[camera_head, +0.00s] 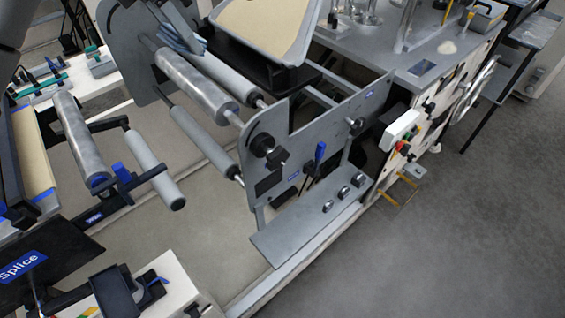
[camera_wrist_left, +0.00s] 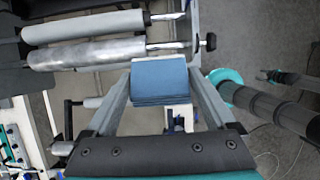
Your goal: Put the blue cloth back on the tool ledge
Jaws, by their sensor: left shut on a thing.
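In the left wrist view the blue cloth (camera_wrist_left: 158,80) is a folded, layered pad between the tips of two grey fingers. My left gripper (camera_wrist_left: 160,95) is shut on it, with the rollers beyond. In the head view a pale blue-grey shape (camera_head: 180,34) shows by the upper rollers; I cannot tell for sure that it is the cloth. The grey ledge (camera_head: 290,238) juts out below the machine's side plate. Several small metal pieces (camera_head: 343,193) stand along its inner right part, and its near left part is bare. My right gripper is not seen.
A grey side plate (camera_head: 330,128) with a blue-handled lever (camera_head: 319,153) rises behind the ledge. Rollers (camera_head: 195,88) stick out left of it. A splice table (camera_head: 50,262) is at lower left. The floor (camera_head: 450,240) to the right is clear.

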